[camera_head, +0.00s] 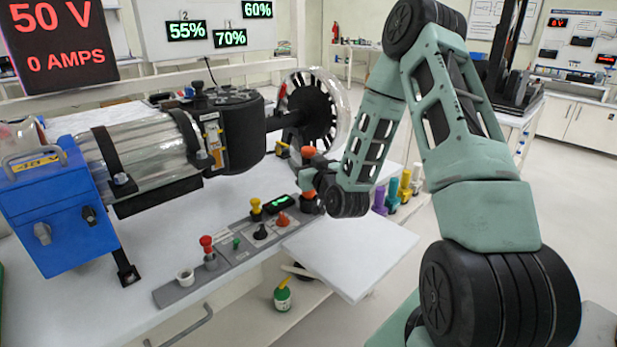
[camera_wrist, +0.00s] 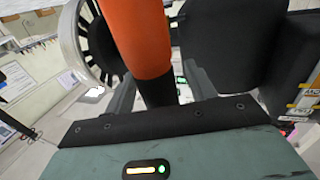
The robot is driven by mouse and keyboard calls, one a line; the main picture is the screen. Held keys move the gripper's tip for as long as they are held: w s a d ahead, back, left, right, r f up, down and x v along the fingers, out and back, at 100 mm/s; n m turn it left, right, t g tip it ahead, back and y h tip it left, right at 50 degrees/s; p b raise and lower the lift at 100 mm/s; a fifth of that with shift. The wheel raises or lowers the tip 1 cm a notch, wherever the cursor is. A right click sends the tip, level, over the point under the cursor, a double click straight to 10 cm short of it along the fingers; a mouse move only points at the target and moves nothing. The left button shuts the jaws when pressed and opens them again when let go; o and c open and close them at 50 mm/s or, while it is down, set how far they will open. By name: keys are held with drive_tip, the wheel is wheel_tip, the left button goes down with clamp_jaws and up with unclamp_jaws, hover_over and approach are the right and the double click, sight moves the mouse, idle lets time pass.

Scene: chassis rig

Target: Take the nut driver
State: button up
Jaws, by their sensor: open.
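An orange and black handle (camera_wrist: 140,35), possibly the nut driver, stands large in front of my gripper (camera_wrist: 163,92) in the wrist view. Its black lower part passes down between the two grey-green fingers, which are apart. I cannot tell whether either finger touches it. In the head view my gripper (camera_head: 310,180) is at the far side of the bench, beside an orange top (camera_head: 308,152). My wrist hides much of that spot. Purple (camera_head: 380,200), green (camera_head: 393,193) and yellow (camera_head: 405,183) handles stand upright just right of my wrist.
The motor rig (camera_head: 150,150) with its blue box (camera_head: 52,205) fills the left of the bench. A control strip (camera_head: 230,250) with coloured knobs lies in front. A bare white panel (camera_head: 350,250) is below my wrist.

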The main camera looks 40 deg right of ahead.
drive_tip(key=shift+w, duration=0.2)
clamp_jaws()
drive_tip(key=shift+r, duration=0.1)
wheel_tip(320, 180, up, 16)
drive_tip(key=p, duration=0.4)
idle(0.9)
idle(0.5)
